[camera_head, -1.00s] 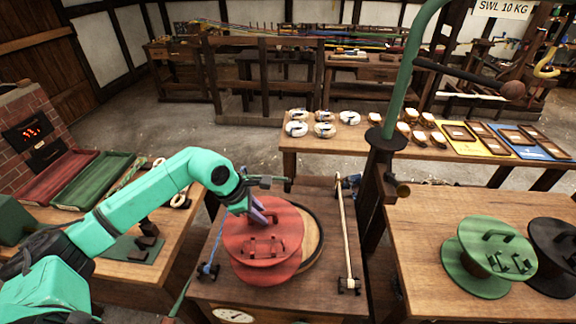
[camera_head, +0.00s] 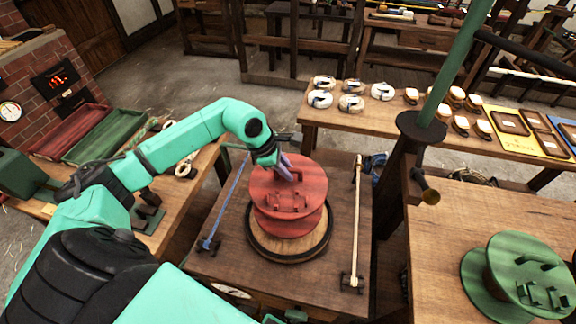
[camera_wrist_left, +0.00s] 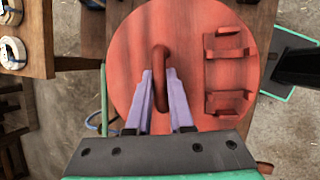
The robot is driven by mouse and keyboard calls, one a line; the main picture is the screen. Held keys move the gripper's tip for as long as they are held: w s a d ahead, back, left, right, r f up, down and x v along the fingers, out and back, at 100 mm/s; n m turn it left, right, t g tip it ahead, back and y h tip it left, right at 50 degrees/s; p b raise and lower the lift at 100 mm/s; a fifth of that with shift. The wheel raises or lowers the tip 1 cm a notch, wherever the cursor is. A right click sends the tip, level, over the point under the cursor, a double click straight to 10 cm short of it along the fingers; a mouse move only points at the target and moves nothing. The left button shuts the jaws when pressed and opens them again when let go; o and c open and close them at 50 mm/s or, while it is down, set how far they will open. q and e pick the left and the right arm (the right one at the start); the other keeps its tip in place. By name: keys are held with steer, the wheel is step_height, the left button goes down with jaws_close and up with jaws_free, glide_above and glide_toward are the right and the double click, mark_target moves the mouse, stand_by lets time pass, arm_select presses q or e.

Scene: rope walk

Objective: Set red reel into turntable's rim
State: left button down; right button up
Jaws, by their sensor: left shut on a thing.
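The red reel (camera_head: 290,205) is upright, over the round wooden turntable (camera_head: 291,251) on the middle bench. The turntable's rim shows around the reel's lower flange, and I cannot tell whether the reel touches it. My left gripper (camera_head: 291,174) is shut on the loop handle on the reel's top flange. In the left wrist view the purple fingers (camera_wrist_left: 162,86) close around this red handle (camera_wrist_left: 162,70), with the red top flange (camera_wrist_left: 135,65) filling the middle. My right gripper is not in view.
A green reel (camera_head: 512,275) stands on the right bench. A dark post (camera_head: 390,190) rises right of the turntable. A white rod (camera_head: 356,220) and a blue rod (camera_head: 226,200) flank the turntable. Red and green trays (camera_head: 105,138) lie on the left bench.

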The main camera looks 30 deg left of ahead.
mark_target(284, 180)
arm_select(q)
steer(key=shift+w+f, duration=0.15)
steer(key=shift+f, duration=0.35)
steer(key=shift+f+b, duration=0.85)
steer(key=shift+b, duration=0.05)
steer(key=shift+f+b, duration=1.35)
steer(key=shift+b, duration=0.05)
steer(key=shift+f+b, duration=0.25)
steer(key=shift+b, duration=0.05)
steer(key=c, duration=0.7)
jaws_free()
steer(key=shift+r+p, duration=1.9)
steer(key=shift+r, duration=1.6)
